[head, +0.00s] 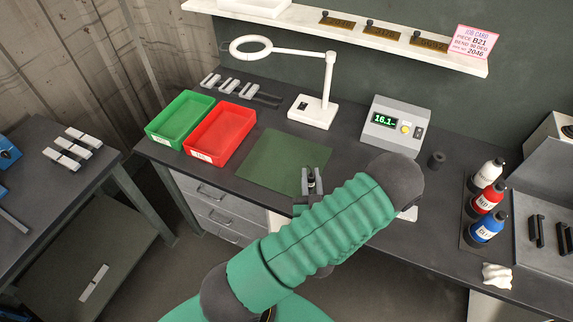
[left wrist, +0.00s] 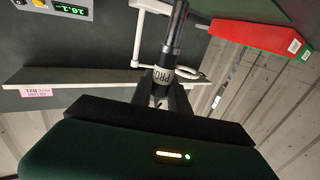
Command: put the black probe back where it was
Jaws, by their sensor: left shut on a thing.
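The black probe (left wrist: 175,35) is a dark cylinder with a grey band and a white label starting "PRO" in the left wrist view. My left gripper (left wrist: 164,88) is shut around it near the label. In the head view the left gripper (head: 311,183) and the dark probe in it are small, near the front right corner of the green mat (head: 270,158). My green-sleeved arm hides the bench just in front. A grey meter box (head: 393,125) reading about 16.1 stands to the right, with a short black cylinder (head: 437,160) beside it. My right gripper is not in view.
Green (head: 180,117) and red (head: 219,135) trays stand left of the mat. A white magnifier lamp (head: 314,108) stands behind it. Several bottles (head: 487,200) and a crumpled white cloth (head: 496,276) are at the right. A shelf (head: 350,30) runs above the bench.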

